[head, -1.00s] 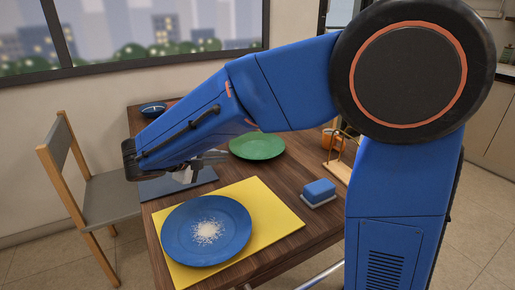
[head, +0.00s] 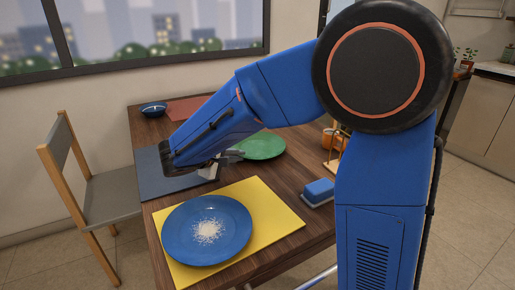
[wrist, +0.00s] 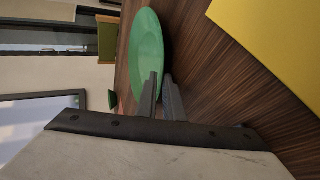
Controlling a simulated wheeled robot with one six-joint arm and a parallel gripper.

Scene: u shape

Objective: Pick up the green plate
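The green plate (head: 263,146) lies flat on the wooden table, partly hidden behind my arm in the head view. In the wrist view the green plate (wrist: 147,45) fills the upper middle. My gripper (head: 234,155) is low at the plate's left side in the head view. In the wrist view my gripper (wrist: 160,76) shows two fingers with a narrow gap, at the near rim of the plate. One finger overlaps the plate and the other is over the table beside it. I cannot tell whether either finger touches the rim.
A blue plate (head: 180,222) with white grains lies on a yellow mat (head: 270,208). A blue block (head: 318,191) is to the right. A dark blue mat (head: 150,178) is under my arm. A blue bowl (head: 153,108) and a red mat (head: 188,107) are at the back. A chair (head: 105,195) stands left.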

